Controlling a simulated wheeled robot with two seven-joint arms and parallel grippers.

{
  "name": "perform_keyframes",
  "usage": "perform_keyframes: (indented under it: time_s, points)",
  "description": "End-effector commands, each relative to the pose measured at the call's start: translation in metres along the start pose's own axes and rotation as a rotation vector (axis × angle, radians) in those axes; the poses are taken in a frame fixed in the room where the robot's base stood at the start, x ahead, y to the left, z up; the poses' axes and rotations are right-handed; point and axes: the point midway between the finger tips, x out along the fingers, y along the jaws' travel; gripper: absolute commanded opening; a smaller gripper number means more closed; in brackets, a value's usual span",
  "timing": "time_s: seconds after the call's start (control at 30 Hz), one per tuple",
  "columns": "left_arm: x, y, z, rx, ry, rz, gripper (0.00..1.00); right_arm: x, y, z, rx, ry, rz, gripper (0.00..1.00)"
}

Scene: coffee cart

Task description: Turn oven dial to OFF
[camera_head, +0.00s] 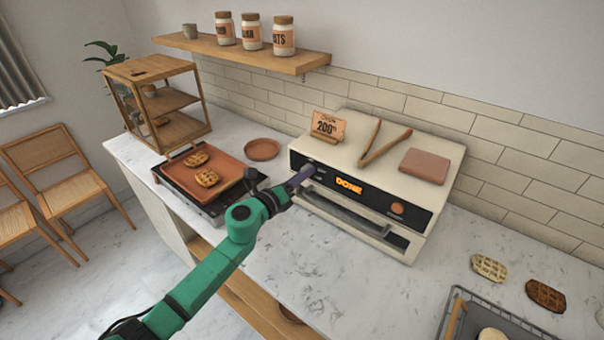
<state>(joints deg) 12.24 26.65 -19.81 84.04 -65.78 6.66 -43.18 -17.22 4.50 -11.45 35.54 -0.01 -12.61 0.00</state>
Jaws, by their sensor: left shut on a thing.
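The cream oven (373,170) stands on the marble counter against the tiled wall. Its black front panel (365,190) has a lit orange display (349,185) that reads "DONE". A round orange-brown knob (397,208) is on the right part of the panel. My left gripper (304,173), on the green arm, reaches the left end of the panel and is shut on the oven dial there. The gripper hides that dial, so its setting cannot be read. My right gripper is out of view.
A sign reading 200 (326,128), tongs (378,143) and a brown folded item (425,165) lie on the oven. A handle (347,213) runs below the panel. A tray of waffles (203,171) is left; a wire-rimmed tray (470,315) is front right. The counter between is clear.

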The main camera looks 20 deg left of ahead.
Motion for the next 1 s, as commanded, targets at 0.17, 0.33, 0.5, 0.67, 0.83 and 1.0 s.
perform_keyframes:
  time_s: [0.17,0.33,0.5,0.67,0.83,1.0]
  points:
    - [0.000,-0.001,0.004,-0.168,0.001,-0.005,0.00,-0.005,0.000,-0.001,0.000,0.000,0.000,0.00]
    - [0.000,-0.001,0.004,-0.330,0.007,-0.010,0.00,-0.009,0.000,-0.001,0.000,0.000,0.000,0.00]
    - [0.000,0.000,0.004,-0.489,0.012,-0.016,0.00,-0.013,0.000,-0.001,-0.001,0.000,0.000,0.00]
    - [0.000,0.000,0.005,-0.641,0.018,-0.021,0.00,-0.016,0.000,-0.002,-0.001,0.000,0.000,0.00]
    - [0.000,0.000,0.005,-0.803,0.024,-0.028,0.00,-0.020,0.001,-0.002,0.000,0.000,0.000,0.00]
    - [0.000,0.000,0.004,-0.964,0.030,-0.033,0.00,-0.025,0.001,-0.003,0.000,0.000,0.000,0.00]
